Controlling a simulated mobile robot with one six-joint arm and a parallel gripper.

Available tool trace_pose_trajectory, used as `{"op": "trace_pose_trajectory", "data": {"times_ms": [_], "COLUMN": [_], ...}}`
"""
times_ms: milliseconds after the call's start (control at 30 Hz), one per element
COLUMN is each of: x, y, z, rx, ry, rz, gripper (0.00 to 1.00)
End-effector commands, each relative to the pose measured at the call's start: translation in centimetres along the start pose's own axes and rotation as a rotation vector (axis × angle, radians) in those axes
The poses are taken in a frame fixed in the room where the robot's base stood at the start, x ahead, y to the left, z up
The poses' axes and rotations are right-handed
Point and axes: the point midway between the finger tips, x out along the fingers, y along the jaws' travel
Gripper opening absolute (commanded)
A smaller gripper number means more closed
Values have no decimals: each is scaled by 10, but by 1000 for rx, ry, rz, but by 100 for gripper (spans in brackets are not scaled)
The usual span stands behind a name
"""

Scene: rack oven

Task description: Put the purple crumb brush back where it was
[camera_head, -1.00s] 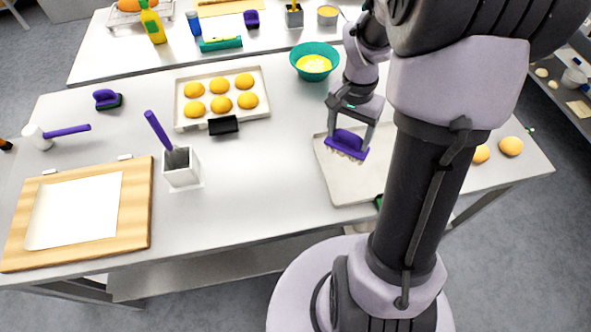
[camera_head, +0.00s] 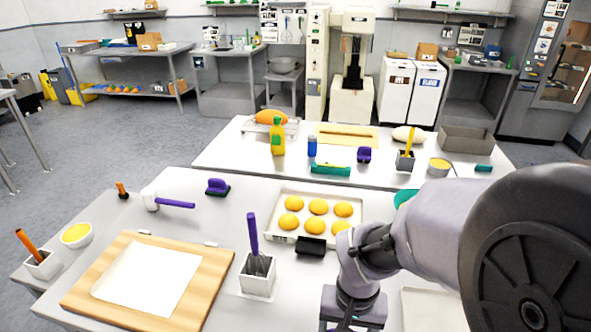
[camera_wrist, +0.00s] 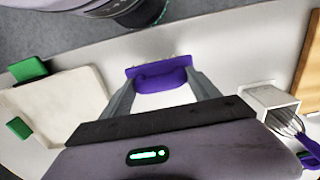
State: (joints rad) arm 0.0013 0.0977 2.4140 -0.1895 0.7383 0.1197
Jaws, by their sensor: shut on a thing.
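My gripper (camera_wrist: 162,80) is shut on the purple crumb brush (camera_wrist: 158,72), whose light bristle edge faces the top of the wrist view. In the wrist view the brush is over bare steel worktop, between the pale tray (camera_wrist: 60,108) on the left and the white holder (camera_wrist: 272,100) on the right. In the head view my wrist shows at the bottom, right of that holder (camera_head: 257,283).
A tray of yellow buns (camera_head: 275,233) with a black block (camera_head: 311,246) at its front lies behind my wrist. A second table (camera_head: 225,158) stands behind.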

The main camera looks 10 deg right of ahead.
Motion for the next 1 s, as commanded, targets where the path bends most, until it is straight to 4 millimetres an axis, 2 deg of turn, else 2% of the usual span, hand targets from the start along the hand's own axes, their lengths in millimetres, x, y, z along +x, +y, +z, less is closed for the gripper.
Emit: {"op": "trace_pose_trajectory", "data": {"times_ms": [33, 100, 200, 267, 367, 500, 700, 867, 900, 967, 1000], "x": [12, 14, 15, 15, 26, 52, 48, 53, 52, 52, 52], "y": [-6, -13, -19, -21, -22, -22, -22, -22, -22, -22, -22], "z": [-16, -38, -58, -65, -68, -68, -68, -68, -68, -68, -68], "rx": [0, 2, 2, 1, 1, 2, 2, 2, 2, 2, 2], "ry": [-3, -2, -3, -2, -3, -5, -3, -3, -3, -3, -3], "rz": [1, 0, 1, 1, 1, 1, 1, 1, 1, 1, 1], "gripper": [27, 27, 27, 27, 27, 27, 27, 27, 78, 90, 92]}}
